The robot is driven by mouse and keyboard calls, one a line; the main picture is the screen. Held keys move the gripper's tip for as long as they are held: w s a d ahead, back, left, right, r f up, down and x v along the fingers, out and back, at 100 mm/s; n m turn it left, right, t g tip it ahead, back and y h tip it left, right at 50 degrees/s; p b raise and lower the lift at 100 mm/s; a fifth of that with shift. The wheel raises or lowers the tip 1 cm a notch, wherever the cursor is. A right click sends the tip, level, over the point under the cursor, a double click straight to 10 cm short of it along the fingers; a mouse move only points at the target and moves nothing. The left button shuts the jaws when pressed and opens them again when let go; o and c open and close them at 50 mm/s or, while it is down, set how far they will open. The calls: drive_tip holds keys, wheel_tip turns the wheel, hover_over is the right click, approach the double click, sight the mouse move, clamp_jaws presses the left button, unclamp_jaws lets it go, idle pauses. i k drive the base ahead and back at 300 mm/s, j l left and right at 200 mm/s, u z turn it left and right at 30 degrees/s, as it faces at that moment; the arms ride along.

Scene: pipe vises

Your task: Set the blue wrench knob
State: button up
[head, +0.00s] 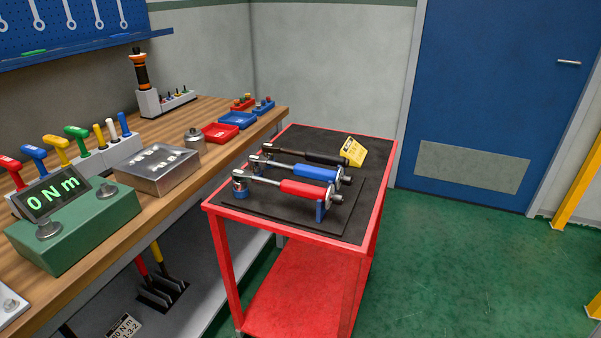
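The blue wrench (314,172) is a torque wrench with a blue grip. It lies across the red cart's top, between two other wrenches, with its head to the left. A silver round knob (338,175) shows at the right end of its grip. Any scale on the knob is too small to read. The red-gripped wrench (305,189) lies in front of it, with a similar silver end and a blue support. A black-gripped wrench (322,158) lies behind it. My gripper is not in view.
The red cart (220,212) has a black mat and stands beside a wooden workbench (216,167). A yellow tag (353,151) lies at the cart's back right. A green tester (75,227) on the bench reads "0 Nm". Green floor (450,260) right of the cart is clear.

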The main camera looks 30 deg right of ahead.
sight(347, 179)
drive_tip(key=l+z, duration=0.25)
drive_tip(key=l, duration=0.2)
drive_tip(key=i+l+z, duration=0.2)
drive_tip(key=l, duration=0.25)
drive_tip(key=l+z, duration=0.25)
drive_tip(key=l, duration=0.2)
